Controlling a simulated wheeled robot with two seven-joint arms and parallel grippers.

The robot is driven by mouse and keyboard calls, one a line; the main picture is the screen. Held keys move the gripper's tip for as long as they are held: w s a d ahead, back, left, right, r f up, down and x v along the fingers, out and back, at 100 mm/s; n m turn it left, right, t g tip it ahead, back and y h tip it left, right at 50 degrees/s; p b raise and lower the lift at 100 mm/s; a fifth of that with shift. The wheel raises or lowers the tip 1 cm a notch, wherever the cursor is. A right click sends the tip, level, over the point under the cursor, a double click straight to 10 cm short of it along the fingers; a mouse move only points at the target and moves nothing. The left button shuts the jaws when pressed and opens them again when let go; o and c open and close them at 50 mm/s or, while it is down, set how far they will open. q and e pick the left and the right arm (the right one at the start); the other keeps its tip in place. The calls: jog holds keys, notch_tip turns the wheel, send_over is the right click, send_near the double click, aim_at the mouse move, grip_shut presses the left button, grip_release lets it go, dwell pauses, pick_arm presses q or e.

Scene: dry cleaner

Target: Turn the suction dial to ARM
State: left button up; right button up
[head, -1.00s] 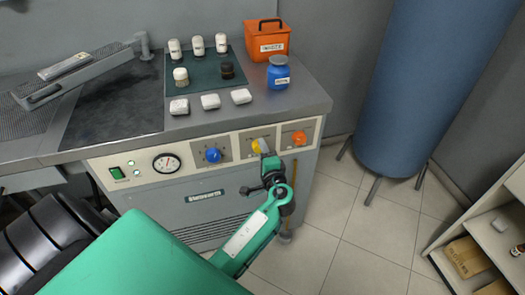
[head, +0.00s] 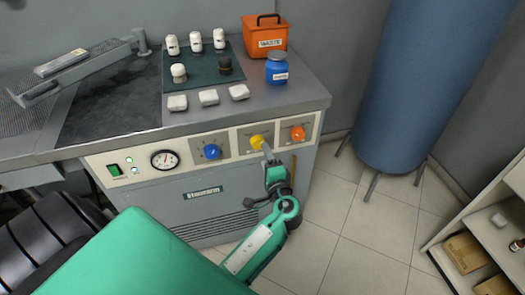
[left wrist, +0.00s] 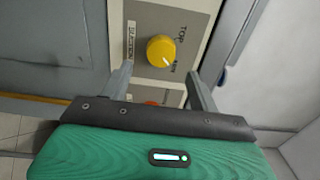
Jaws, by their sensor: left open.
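The yellow suction dial (head: 257,142) is on the middle panel of the machine's front. In the left wrist view the yellow dial (left wrist: 160,50) sits beside the words SUCTION and TOP. A white mark on its lower right edge points towards a second small label, too small to read surely. My left gripper (head: 267,150) is just below and right of the dial. In the wrist view its two fingers (left wrist: 160,72) are spread apart and empty, with the dial beyond their tips, apart from them. My right gripper is not in view.
A blue dial (head: 211,152) and an orange dial (head: 298,133) flank the yellow one. A gauge (head: 165,159) and green switch (head: 114,170) are at left. Bottles, white blocks and an orange box (head: 265,36) stand on top. A blue tank (head: 420,90) stands behind right; floor between is clear.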

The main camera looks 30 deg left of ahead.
pick_arm(q)
jog(key=v, duration=0.8)
jog(key=shift+s+d+b, duration=0.2)
jog(key=shift+d+b, duration=0.05)
jog(key=shift+b, duration=0.15)
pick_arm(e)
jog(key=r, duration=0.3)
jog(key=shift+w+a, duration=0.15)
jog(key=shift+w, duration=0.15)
